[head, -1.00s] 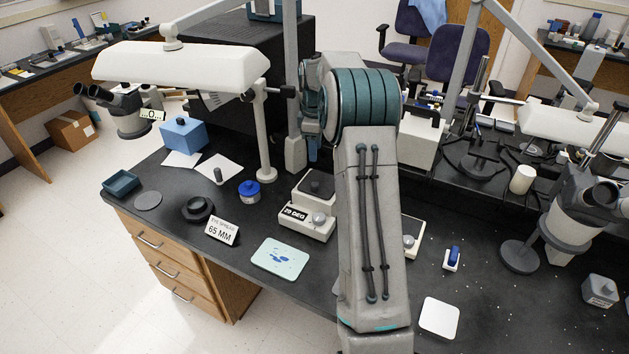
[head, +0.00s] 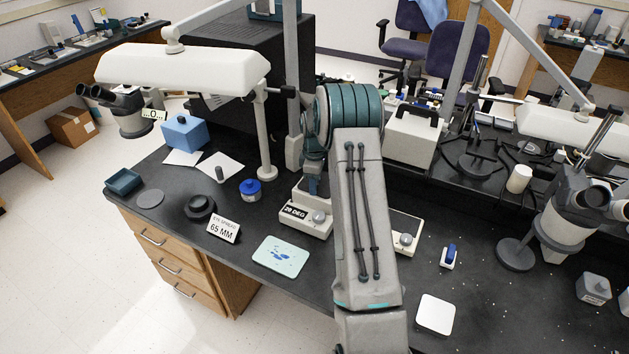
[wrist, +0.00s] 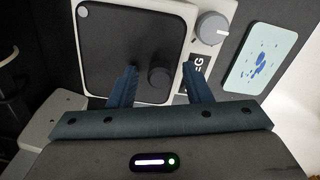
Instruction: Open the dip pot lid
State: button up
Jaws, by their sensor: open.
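The dip pot is a pale box (head: 297,218) with a "20 DEG" label and a dial, left of my arm in the head view. My arm covers much of its top there. In the wrist view its dark square lid (wrist: 113,48) lies flat and shut on the pale body, with a round dark knob (wrist: 160,77) near one edge. My gripper (wrist: 161,68) is open above the lid, with one finger on each side of the knob. Neither finger clearly touches it, and I cannot tell the height gap.
A light green mat with blue marks (head: 280,256) lies in front of the pot. A "65 MM" card (head: 224,230), a blue-lidded jar (head: 250,190) and a lamp post (head: 264,140) stand to the left. Another pale unit with a dial (head: 404,238) is right of my arm.

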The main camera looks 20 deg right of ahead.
grip_shut()
